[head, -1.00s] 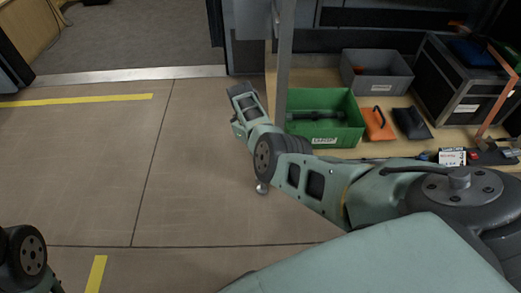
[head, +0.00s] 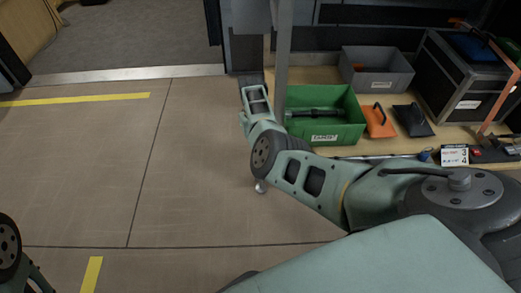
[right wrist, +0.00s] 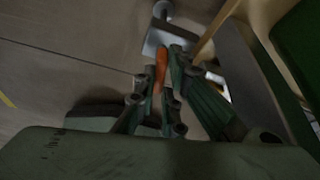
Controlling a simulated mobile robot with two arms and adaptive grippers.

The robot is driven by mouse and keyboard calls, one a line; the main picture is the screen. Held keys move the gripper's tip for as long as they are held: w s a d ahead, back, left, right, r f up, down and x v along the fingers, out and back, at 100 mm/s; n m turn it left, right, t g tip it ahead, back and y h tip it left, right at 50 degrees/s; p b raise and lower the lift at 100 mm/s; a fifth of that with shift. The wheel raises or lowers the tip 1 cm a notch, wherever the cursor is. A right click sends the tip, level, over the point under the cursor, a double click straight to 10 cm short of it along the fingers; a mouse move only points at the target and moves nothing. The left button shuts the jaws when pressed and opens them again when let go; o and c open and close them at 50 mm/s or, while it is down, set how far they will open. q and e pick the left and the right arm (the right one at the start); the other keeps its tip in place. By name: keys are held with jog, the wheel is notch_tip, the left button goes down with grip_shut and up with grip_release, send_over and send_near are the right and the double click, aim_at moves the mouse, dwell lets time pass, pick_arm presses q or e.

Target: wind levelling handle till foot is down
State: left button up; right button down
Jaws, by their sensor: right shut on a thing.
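In the right wrist view an orange handle grip (right wrist: 160,70) stands between the fingers of my right gripper (right wrist: 164,76). The fingers are shut on it. A grey metal plate with a rounded rod (right wrist: 163,36) lies just beyond the grip. I cannot tell for sure how it joins the handle. In the head view my right arm reaches up beside a grey post (head: 284,60), and its wrist hides the fingers and the handle. A small silver knob on a stem (head: 261,187) shows below my right arm, close to the floor; I cannot tell whether it is the foot. My left gripper is out of view.
On the wooden shelf right of the post stand a green bin (head: 340,128) with a dark tool in it, a grey bin (head: 375,80), orange (head: 379,124) and dark pouches (head: 413,121), and a black case (head: 462,85). The floor to the left is clear, with yellow tape strips.

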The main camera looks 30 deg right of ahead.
jog(key=shift+s+f, duration=0.1)
jog(key=shift+s, duration=0.1)
jog(key=c, duration=1.8)
grip_release()
jog(key=shift+c, duration=0.2)
jog(key=shift+w, duration=0.1)
jog(key=v, duration=1.2)
